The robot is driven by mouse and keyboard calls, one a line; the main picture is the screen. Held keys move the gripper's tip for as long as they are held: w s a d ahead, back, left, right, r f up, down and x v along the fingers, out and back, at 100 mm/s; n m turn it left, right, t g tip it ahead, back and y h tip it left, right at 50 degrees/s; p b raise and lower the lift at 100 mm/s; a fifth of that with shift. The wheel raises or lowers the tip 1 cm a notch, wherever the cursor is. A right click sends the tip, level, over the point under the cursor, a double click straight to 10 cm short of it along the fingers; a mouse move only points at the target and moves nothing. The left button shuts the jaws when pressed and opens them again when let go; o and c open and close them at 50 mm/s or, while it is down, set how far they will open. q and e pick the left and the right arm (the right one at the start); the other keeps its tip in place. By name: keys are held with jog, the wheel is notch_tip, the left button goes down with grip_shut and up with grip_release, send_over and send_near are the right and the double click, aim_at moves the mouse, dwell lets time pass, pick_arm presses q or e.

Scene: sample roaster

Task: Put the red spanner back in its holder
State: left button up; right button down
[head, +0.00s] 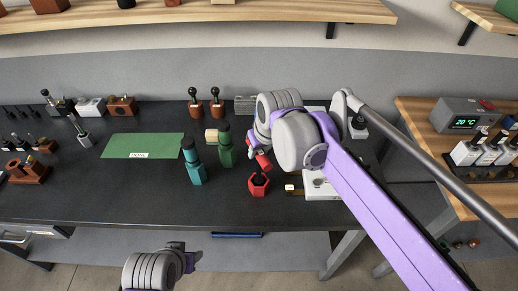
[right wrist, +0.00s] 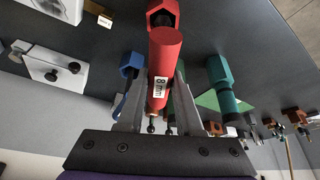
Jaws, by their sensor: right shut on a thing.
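The red spanner (right wrist: 165,60) has a thick round red handle with an "8 mm" label. My right gripper (right wrist: 158,100) is shut on it; in the head view the gripper (head: 259,150) is partly covered by its own wrist. The red spanner (head: 263,161) shows there as a tilted red piece just above and behind the red six-sided holder (head: 259,185). The holder's dark opening is visible, and the spanner appears outside it. In the right wrist view the handle's end overlaps the red holder (right wrist: 162,12). My left gripper (head: 190,261) is low at the front, its fingers unclear.
A teal tool in its holder (head: 194,165) and a green one (head: 226,150) stand left of the red holder. A blue holder (right wrist: 131,66) stands close by in the right wrist view. A white scale (head: 322,187) lies right. A green mat (head: 143,146) lies left.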

jog(key=shift+f+b, duration=0.6)
jog(key=shift+f, duration=0.7)
jog(key=shift+c, duration=2.4)
grip_release()
jog(key=v, duration=1.1)
jog(key=shift+p, duration=0.4)
jog(key=shift+f, duration=0.15)
jog(key=s+d+f+m+t+h+p, duration=0.1)
jog(key=s+d+f+m, duration=0.4)
jog(key=s+d+f, duration=1)
jog(key=s+f+h+p, duration=0.1)
jog(key=s+f, duration=0.2)
jog(key=shift+s+d+f, duration=0.2)
jog(key=shift+d, duration=0.2)
